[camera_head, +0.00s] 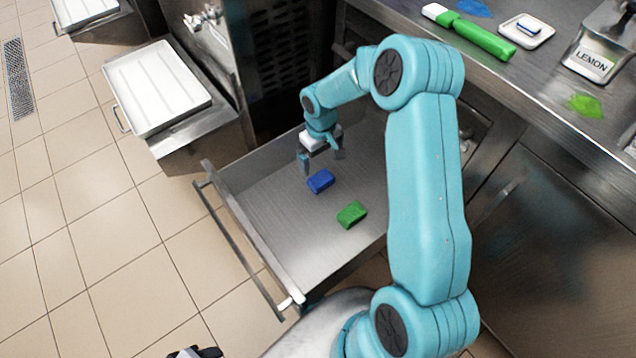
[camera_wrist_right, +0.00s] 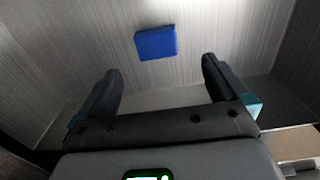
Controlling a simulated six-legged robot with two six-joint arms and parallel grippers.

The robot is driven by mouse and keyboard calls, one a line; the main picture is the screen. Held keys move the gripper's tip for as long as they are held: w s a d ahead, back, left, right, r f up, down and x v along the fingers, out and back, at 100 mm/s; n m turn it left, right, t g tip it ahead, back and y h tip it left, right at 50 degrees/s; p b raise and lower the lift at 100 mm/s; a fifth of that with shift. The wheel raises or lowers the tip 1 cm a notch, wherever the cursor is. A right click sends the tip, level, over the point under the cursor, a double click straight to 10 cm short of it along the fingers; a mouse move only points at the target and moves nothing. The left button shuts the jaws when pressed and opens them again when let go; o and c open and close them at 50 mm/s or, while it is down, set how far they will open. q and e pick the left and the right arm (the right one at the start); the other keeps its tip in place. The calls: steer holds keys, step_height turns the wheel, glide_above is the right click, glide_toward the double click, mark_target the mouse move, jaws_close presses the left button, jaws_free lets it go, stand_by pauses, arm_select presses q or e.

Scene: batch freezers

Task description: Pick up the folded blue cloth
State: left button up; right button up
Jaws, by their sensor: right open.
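The folded blue cloth (camera_head: 320,181) lies on the bottom of an open metal drawer (camera_head: 275,235). In the right wrist view the cloth (camera_wrist_right: 156,43) lies beyond the fingertips, roughly in line with the gap between them. My right gripper (camera_head: 321,160) is open and empty, above the drawer and just behind the cloth in the head view. Its two fingers also show apart in the right wrist view (camera_wrist_right: 160,85). Nothing visible touches the cloth.
A folded green cloth (camera_head: 352,214) lies in the drawer, nearer the front. The drawer's walls and front handle (camera_head: 236,255) bound the space. A counter (camera_head: 540,75) at right holds a green-handled tool (camera_head: 480,35), a small dish (camera_head: 527,31) and a LEMON container (camera_head: 598,55). A white tray (camera_head: 155,88) stands left.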

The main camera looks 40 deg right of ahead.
steer(key=b, duration=0.1)
glide_above(320, 179)
steer(key=f, duration=0.6)
steer(key=shift+s+a, duration=0.15)
steer(key=shift+s, duration=0.15)
steer(key=f, duration=0.1)
steer(key=f+b, duration=0.1)
steer(key=f, duration=0.1)
steer(key=f+b, duration=0.1)
steer(key=f, duration=0.1)
steer(key=shift+w+d, duration=0.2)
steer(key=shift+w, duration=0.1)
steer(key=c, duration=1)
